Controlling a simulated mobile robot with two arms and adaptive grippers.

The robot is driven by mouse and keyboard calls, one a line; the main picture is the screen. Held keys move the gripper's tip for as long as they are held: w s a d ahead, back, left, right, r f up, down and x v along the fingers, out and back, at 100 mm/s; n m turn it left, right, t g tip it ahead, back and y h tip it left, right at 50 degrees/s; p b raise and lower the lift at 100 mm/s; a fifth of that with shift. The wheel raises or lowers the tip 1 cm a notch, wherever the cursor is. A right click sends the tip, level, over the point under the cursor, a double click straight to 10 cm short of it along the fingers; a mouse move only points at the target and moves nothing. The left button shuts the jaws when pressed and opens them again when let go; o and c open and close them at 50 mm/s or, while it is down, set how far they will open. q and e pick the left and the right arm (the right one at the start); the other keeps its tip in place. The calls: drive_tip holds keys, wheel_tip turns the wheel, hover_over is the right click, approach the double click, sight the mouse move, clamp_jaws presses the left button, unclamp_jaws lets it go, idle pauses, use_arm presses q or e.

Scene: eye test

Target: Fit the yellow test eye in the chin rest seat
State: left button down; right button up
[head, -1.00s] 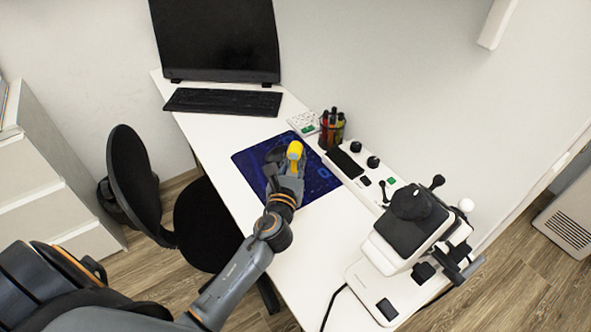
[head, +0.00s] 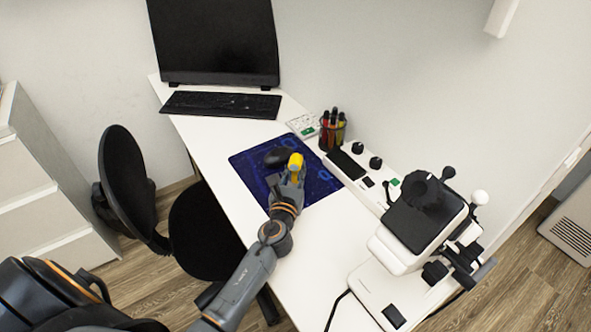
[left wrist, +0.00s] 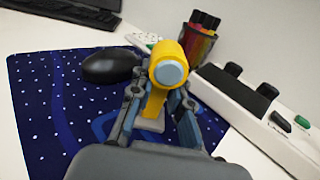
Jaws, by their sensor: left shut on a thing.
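The yellow test eye (head: 296,161) is held in my left gripper (head: 290,178) above the blue mouse mat. In the left wrist view the test eye (left wrist: 167,66) shows a yellow body with a pale blue-grey round face, between the two fingers of the left gripper (left wrist: 158,110). The gripper is shut on its lower yellow part. The white and black eye instrument (head: 420,225) stands at the right end of the desk, well to the right of the gripper. I cannot make out the chin rest seat for certain. My right gripper is not in view.
A black mouse (head: 277,156) lies on the mouse mat (head: 250,172). A monitor (head: 213,40) and keyboard (head: 222,104) are at the back. A black chair (head: 205,228) stands left.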

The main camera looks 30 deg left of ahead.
use_arm(q)
drive_tip(key=c, duration=1.3)
unclamp_jaws()
drive_tip(key=shift+f, duration=0.1)
